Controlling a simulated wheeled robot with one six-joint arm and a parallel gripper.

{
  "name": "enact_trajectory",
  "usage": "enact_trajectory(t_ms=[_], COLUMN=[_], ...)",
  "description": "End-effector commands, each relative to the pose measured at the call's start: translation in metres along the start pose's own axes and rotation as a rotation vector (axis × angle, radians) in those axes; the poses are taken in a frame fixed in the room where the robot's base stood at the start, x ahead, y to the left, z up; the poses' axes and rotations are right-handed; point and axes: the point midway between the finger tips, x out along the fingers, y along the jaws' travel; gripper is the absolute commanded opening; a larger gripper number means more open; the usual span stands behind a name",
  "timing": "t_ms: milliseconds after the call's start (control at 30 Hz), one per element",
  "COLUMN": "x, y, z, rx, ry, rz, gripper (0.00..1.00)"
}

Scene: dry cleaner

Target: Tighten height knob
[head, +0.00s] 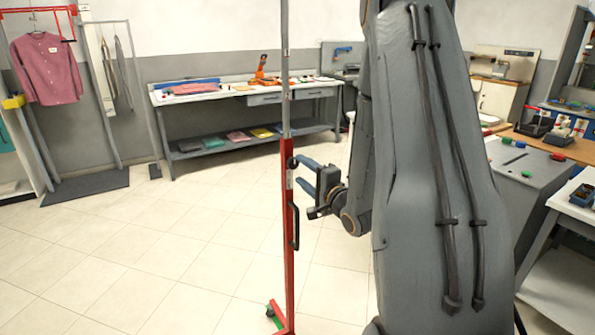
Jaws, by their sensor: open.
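A tall upright stand has a red lower post (289,255) and a thin grey pole (285,80) rising out of its top. A small black knob (292,162) sits on the post near the top of the red part. My gripper (300,172) is just right of the post at about knob height. Its two blue-grey fingers are apart, with no object seen held between them. The upper fingertip appears close to the knob; I cannot tell whether it touches.
A black handle (295,226) is on the post below my gripper. The stand's red foot (277,314) has a caster. A worktable (240,92) with a lower shelf stands behind. A grey cabinet (525,190) is at right. The tiled floor (150,250) at left is clear.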

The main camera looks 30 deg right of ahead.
Motion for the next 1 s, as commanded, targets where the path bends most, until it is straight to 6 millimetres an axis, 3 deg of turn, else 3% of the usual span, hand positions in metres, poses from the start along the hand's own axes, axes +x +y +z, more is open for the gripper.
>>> enact_trajectory(t_ms=[100, 300, 833, 1000], x=[-0.018, -0.032, -0.033, -0.025], y=[0.001, 0.001, 0.0, 0.009], z=[-0.001, 0.0, 0.0, 0.012], rx=[-0.001, 0.0, -0.001, -0.124], ry=[0.003, 0.002, 0.0, 0.004], rz=[0.0, 0.0, 0.0, 0.098], gripper=[0.5, 0.5, 0.5, 0.5])
